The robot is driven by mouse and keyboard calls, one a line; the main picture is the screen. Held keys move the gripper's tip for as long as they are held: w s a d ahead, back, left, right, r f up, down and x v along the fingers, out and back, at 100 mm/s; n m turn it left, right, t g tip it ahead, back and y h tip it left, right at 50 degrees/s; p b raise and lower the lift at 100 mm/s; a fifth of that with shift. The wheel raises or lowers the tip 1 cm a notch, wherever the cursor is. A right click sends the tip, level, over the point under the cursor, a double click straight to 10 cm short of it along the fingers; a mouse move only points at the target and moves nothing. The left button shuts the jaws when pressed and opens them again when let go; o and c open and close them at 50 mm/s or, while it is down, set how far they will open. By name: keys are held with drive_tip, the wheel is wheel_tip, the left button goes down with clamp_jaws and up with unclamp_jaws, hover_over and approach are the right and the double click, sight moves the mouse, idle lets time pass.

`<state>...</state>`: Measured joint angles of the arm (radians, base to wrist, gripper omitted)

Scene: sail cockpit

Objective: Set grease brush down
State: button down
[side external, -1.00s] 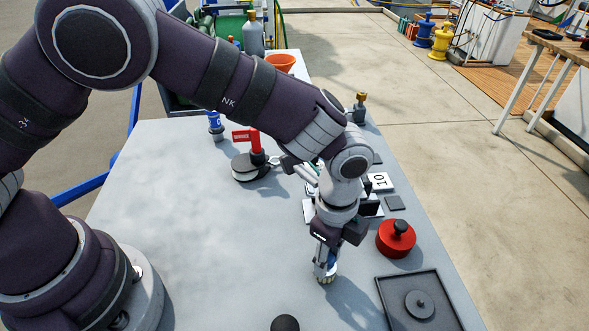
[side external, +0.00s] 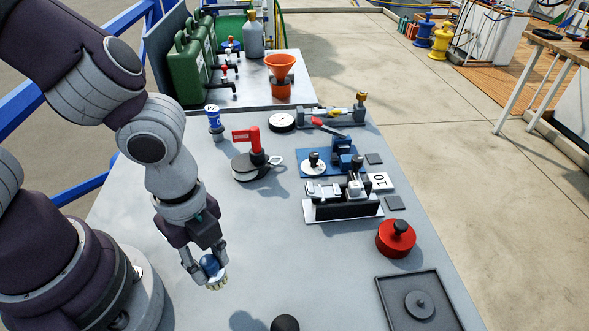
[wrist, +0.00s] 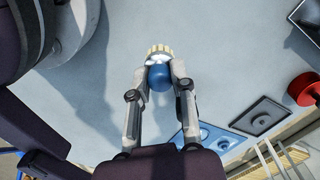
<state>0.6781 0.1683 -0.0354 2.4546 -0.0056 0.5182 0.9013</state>
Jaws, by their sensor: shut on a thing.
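The grease brush (side external: 211,266) has a blue rounded handle and a pale bristle ring at its lower end. It also shows in the wrist view (wrist: 160,75), with the bristles pointing away from my palm. My gripper (side external: 208,272) is shut on the blue handle, one finger on each side. The brush hangs roughly upright over the left front part of the grey table (side external: 250,215). I cannot tell whether the bristles touch the table top. The fingers hide part of the handle.
A black ball-like knob (side external: 285,323) is at the front edge of the picture. A red round pot (side external: 396,238), a black tray (side external: 382,300) and a black clamp block (side external: 343,203) stand to the right. A red-handled tool (side external: 256,150) is behind. The table's middle is clear.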

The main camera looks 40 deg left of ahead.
drive_tip(key=w+d+r+m, duration=0.2)
drive_tip(key=w+d+m, duration=0.15)
drive_tip(key=d, duration=0.45)
drive_tip(key=w+d+r+m, duration=0.2)
drive_tip(key=d+m, duration=0.3)
drive_tip(key=d, duration=0.3)
drive_tip(key=f, duration=0.9)
drive_tip(key=shift+s+a, duration=0.1)
drive_tip(key=shift+a, duration=0.1)
drive_tip(key=shift+f, duration=0.15)
drive_tip(key=c, duration=1)
unclamp_jaws()
drive_tip(key=shift+o, duration=0.2)
